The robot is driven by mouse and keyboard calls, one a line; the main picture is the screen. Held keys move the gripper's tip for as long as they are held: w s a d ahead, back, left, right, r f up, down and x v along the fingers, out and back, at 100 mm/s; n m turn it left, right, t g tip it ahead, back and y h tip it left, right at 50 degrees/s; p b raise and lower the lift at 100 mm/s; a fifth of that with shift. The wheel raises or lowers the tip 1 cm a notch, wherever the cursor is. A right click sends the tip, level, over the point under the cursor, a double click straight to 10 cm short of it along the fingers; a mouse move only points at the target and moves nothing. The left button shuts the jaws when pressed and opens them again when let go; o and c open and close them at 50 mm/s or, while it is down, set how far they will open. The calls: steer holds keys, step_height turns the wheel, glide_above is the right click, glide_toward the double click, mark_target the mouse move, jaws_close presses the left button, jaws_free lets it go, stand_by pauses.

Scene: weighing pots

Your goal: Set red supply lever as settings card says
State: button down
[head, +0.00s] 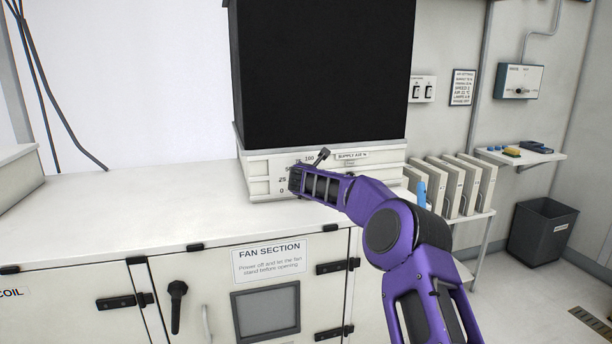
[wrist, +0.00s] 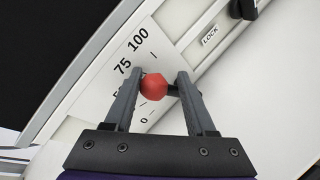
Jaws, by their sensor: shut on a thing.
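The red supply lever's knob (wrist: 154,86) shows in the wrist view between my gripper's two fingers (wrist: 157,92), and the fingers are shut on it. It lies beside the printed scale (wrist: 130,62), where 75 and 100 are readable and lower marks are partly covered by a finger. In the head view my gripper (head: 294,180) is at the left part of the "SUPPLY AIR %" panel (head: 372,166) and hides the knob. The settings card (head: 463,87) hangs on the back wall, its small print hard to read.
The white cabinet top (head: 130,210) is clear at left.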

steer(key=shift+d+f, duration=0.1)
steer(key=shift+f, duration=0.7)
steer(key=c, duration=0.7)
jaws_free()
steer(key=shift+s, duration=0.1)
steer(key=o, duration=0.6)
steer(key=shift+r, duration=0.2)
steer(key=shift+o, duration=0.2)
steer(key=shift+r, duration=0.15)
steer(key=shift+s+r+b, duration=0.25)
steer(key=shift+s+b, duration=0.05)
steer(key=shift+s, duration=0.2)
steer(key=b+v, duration=0.1)
steer(key=v, duration=1.5)
steer(key=shift+s+b, duration=0.15)
steer(key=shift+b, duration=0.25)
steer(key=shift+r, duration=0.1)
